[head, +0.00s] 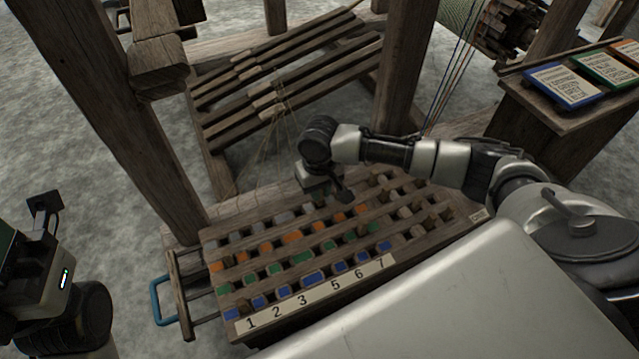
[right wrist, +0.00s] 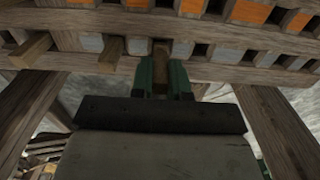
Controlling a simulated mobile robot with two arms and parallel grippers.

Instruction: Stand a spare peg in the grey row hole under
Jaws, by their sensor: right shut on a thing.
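The peg board (head: 300,318) has colored rows of holes above a number strip (head: 318,295). Its grey row (head: 252,226) is the farthest row; its grey patches show in the right wrist view (right wrist: 92,42). My right gripper (head: 325,196) is over the far edge of the board. In the right wrist view its green fingers (right wrist: 162,78) are shut on a wooden peg (right wrist: 160,54), at the grey row between two grey patches. I cannot tell whether the peg's end is in a hole. My left gripper (head: 45,205) is at the left, away from the board; its jaw state is unclear.
Wooden pegs (right wrist: 112,52) stand in the grey row left of the held peg. More pegs (head: 430,221) stand at the board's right end. A thick loom post (head: 140,130) rises behind the board's left side. A blue handle (head: 157,303) sticks out at the left.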

